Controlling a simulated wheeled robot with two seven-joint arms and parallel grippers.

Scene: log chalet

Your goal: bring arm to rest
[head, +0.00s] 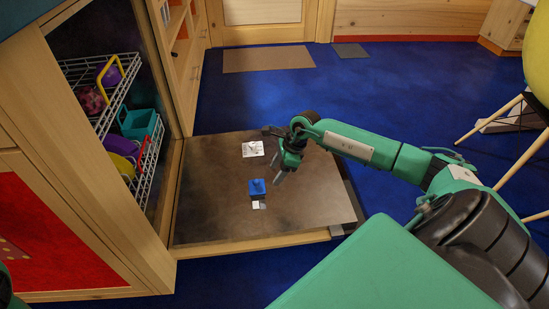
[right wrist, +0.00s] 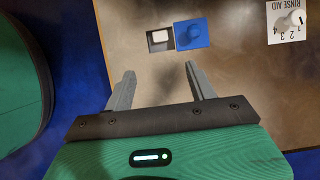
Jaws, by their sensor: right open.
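My right arm reaches in from the right in the head view. Its gripper (head: 281,177) is over the lowered dishwasher door (head: 215,215). In the right wrist view the gripper (right wrist: 158,78) has its two grey fingers spread, with nothing between them. A blue square lid (head: 257,187) with a knob lies on the door, just left of the fingers in the head view. Beside it is a small recess with a white block (right wrist: 160,37). My left gripper is not in view.
A rinse aid dial (head: 253,149) sits on the door. Wire racks (head: 95,72) with coloured dishes stand in the dishwasher at left. Blue floor (head: 400,90) is open beyond the door. A wooden-legged chair (head: 490,118) stands at right.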

